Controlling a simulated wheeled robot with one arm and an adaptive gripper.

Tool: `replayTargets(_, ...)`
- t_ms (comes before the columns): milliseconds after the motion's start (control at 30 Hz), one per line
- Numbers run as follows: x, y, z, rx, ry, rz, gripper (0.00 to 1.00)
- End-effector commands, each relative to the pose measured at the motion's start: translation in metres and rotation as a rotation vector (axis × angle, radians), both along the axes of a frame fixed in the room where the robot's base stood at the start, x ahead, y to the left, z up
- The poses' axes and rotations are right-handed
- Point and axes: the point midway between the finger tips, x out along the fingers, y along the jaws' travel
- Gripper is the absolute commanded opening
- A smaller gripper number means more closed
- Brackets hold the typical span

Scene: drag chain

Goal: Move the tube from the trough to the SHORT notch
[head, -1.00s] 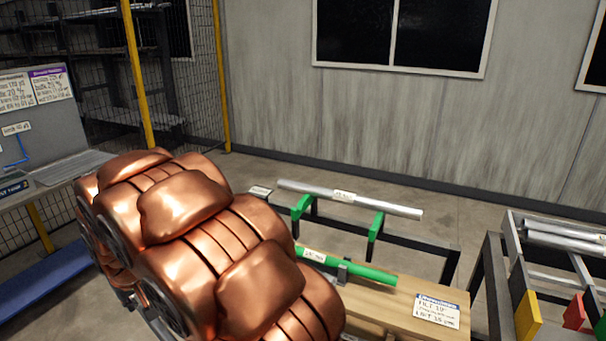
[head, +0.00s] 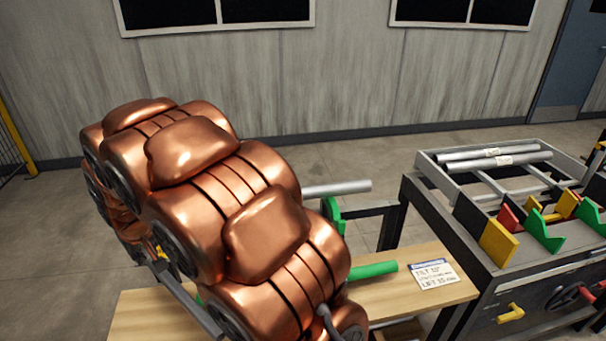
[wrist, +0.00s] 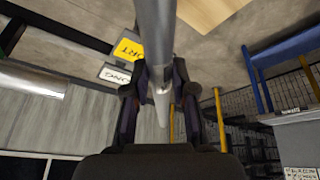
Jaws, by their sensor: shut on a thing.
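My gripper (wrist: 162,92) is shut on a grey tube (wrist: 153,35) in the wrist view. The tube runs from the top edge down between the fingers, and its end shows beyond them. A yellow sign ending in "ORT" (wrist: 128,50) is just left of the tube, with a white "LONG" sign (wrist: 115,75) beside it. In the head view my copper arm hides the gripper. A silver tube (head: 340,188) lies near a green notch piece (head: 333,214), partly behind the arm. I cannot make out the SHORT notch itself or the trough.
A wooden bench (head: 440,297) carries a green tube (head: 373,270) and a printed card (head: 436,274). At right a dark frame table (head: 420,185) holds silver tubes (head: 490,160) and coloured wedge pieces (head: 498,243). Another silver tube (wrist: 30,80) shows left in the wrist view.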

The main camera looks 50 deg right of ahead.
Motion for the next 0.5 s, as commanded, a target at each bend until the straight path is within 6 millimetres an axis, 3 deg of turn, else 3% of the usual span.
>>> replayTargets(167, -0.001, -0.025, 0.009, 0.008, -0.003, 0.057, 0.0)
replayTargets(500, -0.019, -0.126, 0.032, 0.024, -0.003, 0.307, 0.0)
